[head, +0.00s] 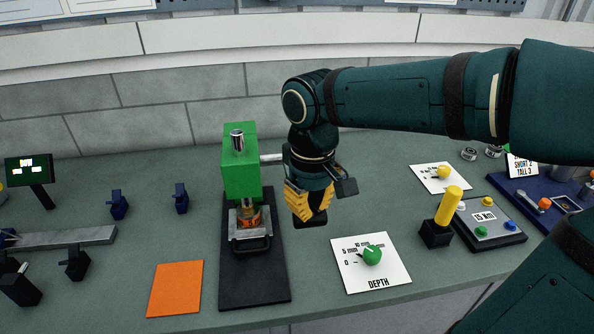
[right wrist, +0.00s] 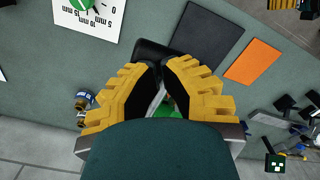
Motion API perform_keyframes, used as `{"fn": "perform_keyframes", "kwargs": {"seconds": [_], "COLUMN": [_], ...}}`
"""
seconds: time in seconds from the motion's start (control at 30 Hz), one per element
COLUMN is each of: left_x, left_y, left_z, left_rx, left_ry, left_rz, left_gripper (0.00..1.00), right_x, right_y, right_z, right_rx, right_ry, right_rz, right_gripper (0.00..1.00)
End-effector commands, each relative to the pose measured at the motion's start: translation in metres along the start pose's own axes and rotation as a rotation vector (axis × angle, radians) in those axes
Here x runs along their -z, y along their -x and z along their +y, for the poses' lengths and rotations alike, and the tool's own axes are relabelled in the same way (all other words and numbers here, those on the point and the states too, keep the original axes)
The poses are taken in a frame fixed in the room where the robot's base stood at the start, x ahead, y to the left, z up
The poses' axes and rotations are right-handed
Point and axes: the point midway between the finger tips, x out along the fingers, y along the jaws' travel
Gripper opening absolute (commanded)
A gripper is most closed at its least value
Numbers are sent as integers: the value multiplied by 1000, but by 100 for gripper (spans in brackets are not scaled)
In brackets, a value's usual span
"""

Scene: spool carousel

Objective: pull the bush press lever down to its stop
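The green bush press (head: 241,180) stands on a black base plate (head: 254,285) at the middle of the bench. A grey shaft (head: 271,158) sticks out of its right side and passes behind my right gripper (head: 307,207). The yellow fingers point down and are closed around the lever, whose black handle end (head: 316,219) shows below them. In the right wrist view the black handle (right wrist: 153,52) lies at the fingertips (right wrist: 162,70), with a light metal piece between the fingers. The fingers hide most of the lever. Under the press head is an amber part (head: 249,215) in a metal holder. My left gripper is not in view.
A white DEPTH dial card (head: 371,276) with a green knob lies right of the press. An orange mat (head: 175,288) lies left of it. A yellow-handled stick (head: 448,207) and a button box (head: 487,223) stand further right. A grey block wall closes the back.

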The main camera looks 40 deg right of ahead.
Motion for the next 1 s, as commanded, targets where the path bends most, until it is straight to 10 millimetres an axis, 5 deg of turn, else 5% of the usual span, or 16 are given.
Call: {"fn": "perform_keyframes", "kwargs": {"seconds": [0.2, 1.0], "left_x": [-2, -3], "left_y": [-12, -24], "left_z": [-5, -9], "left_rx": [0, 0], "left_ry": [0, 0], "left_rz": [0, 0], "left_gripper": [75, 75], "right_x": [0, 1], "right_y": [-18, -36], "right_z": [0, 1], "right_rx": [0, 0], "right_ry": [0, 0], "right_rz": [-1, -1], "right_gripper": [0, 0]}}
